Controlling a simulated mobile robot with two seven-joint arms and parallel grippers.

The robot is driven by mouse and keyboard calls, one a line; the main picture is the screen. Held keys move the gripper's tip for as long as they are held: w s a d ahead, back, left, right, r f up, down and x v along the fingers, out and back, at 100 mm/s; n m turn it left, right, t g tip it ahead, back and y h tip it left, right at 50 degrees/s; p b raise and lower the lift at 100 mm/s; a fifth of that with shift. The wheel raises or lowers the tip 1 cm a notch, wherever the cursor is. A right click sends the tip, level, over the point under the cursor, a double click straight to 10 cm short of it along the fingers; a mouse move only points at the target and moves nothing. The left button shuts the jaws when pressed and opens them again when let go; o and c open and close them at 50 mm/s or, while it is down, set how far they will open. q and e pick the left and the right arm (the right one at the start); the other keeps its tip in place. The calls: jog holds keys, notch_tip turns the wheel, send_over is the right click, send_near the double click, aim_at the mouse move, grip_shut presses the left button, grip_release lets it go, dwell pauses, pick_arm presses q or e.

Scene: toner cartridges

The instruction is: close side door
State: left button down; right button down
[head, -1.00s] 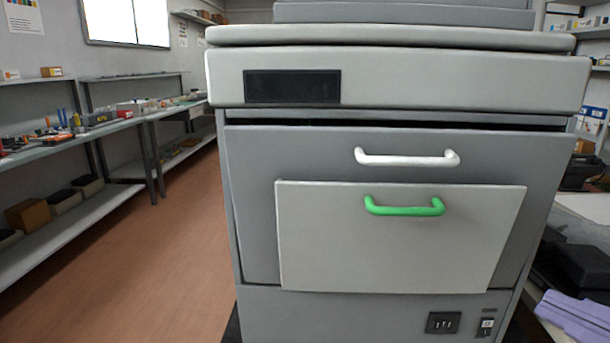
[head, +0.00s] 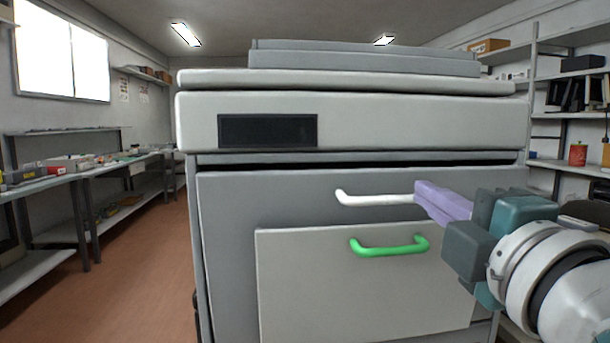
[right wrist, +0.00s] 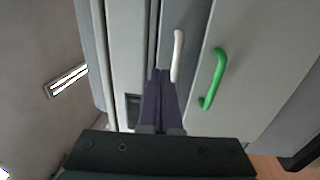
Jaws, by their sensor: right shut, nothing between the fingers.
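The grey printer (head: 400,120) faces me. Its large door panel (head: 225,240) has a dark gap along its top edge and looks slightly ajar. A white handle (head: 372,200) is on this door; a lighter smaller panel (head: 320,290) below carries a green handle (head: 390,248). My right gripper (head: 420,194), with purple fingers, is shut and empty. It is in front of the white handle's right end and hides it. In the right wrist view the fingertips (right wrist: 161,73) lie beside the white handle (right wrist: 178,55); contact cannot be told. The green handle (right wrist: 214,78) is farther right. My left gripper is out of view.
Shelves with tools and boxes (head: 70,163) run along the left wall, with open floor (head: 145,260) between them and the printer. More shelving (head: 560,115) stands at the right behind my right arm.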

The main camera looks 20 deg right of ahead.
aim_at(397, 178)
jog(key=x, duration=0.6)
jog(key=shift+r+p, duration=0.25)
jog(key=shift+p, duration=0.35)
jog(key=w+g+p, duration=0.1)
jog(key=p, duration=0.1)
jog(key=w+p, duration=0.1)
jog(key=p, duration=0.2)
jog(key=w+g+y+p, duration=0.1)
jog(key=p, duration=0.1)
jog(key=shift+d+r+g, duration=0.25)
jog(key=shift+r+g, duration=0.05)
jog(key=shift+d+f+p, duration=0.1)
jog(key=shift+f+p, duration=0.3)
jog(key=shift+f, duration=0.05)
jog(key=shift+f+g, duration=0.15)
jog(key=shift+g, duration=0.15)
